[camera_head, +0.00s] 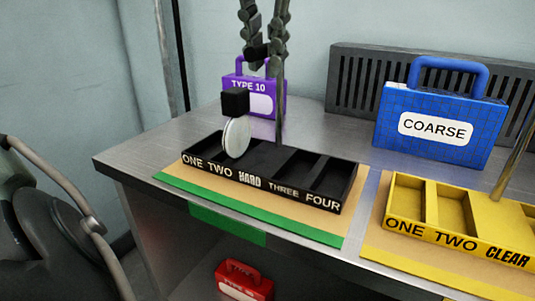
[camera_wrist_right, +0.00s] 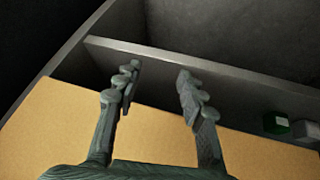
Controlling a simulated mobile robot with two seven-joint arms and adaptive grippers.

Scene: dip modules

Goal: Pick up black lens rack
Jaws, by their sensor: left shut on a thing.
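The black lens rack (camera_head: 265,184), marked ONE, TWO, HARD, THREE, FOUR, is at the middle of the head view, over a tan mat with a green edge. A thin upright post (camera_head: 280,110) rises from it. A round pale lens (camera_head: 236,137) with a black block (camera_head: 235,102) on top stands upright at the rack's left part. My left gripper (camera_head: 266,58) is above the rack, shut at the upper end of the post; its exact contact is hard to see. My right gripper (camera_wrist_right: 157,75) is open and empty in the right wrist view.
A yellow rack (camera_head: 450,225) with its own post is to the right. A blue COARSE case (camera_head: 440,120) and a purple TYPE 10 case (camera_head: 255,85) stand behind. A red case (camera_head: 244,280) is below the tabletop. The right wrist view shows a tan surface (camera_wrist_right: 60,120) and a grey ledge.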

